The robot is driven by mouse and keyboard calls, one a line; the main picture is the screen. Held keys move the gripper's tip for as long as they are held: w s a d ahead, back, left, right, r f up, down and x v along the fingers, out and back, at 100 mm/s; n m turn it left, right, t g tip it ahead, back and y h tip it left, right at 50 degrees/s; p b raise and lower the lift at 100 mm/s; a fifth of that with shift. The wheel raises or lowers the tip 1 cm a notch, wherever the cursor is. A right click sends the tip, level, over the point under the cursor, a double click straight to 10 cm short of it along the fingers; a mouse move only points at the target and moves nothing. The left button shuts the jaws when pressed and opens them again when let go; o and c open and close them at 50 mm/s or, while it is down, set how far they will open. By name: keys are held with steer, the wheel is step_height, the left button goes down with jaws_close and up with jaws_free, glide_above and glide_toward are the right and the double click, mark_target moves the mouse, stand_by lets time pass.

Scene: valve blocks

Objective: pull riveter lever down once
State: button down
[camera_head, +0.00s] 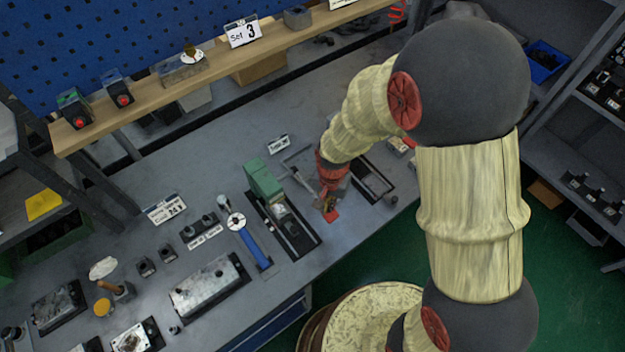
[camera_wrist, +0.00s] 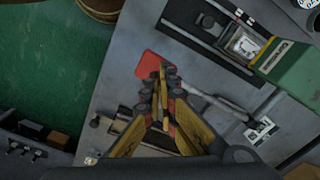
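The green riveter (camera_head: 264,182) stands on a dark base plate on the workbench, left of my gripper. In the wrist view the green riveter (camera_wrist: 288,72) is at the upper right. A grey bar with a crosspiece (camera_head: 300,174) lies or extends beside it. In the wrist view this grey bar (camera_wrist: 218,101) runs from near my fingers toward the right; I cannot tell whether it is the lever. A flat red piece (camera_wrist: 154,65) shows behind the tips.
A blue-handled tool (camera_head: 254,247) and a grey metal block (camera_head: 209,285) lie to the left on the bench. A framed black fixture (camera_head: 372,179) is right of my gripper. A wooden shelf (camera_head: 218,65) runs above the back. The bench front edge is close.

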step_height(320, 180, up, 12)
steer(key=p, duration=0.8)
stand_by(0.7)
steer(key=s+d+r+n+t+b, duration=0.5)
steer(key=s+d+r+b, duration=0.6)
steer(key=b, duration=0.7)
steer(key=shift+s+d+r+t, duration=0.3)
steer(key=shift+s+d, duration=0.2)
steer(key=shift+s, duration=0.15)
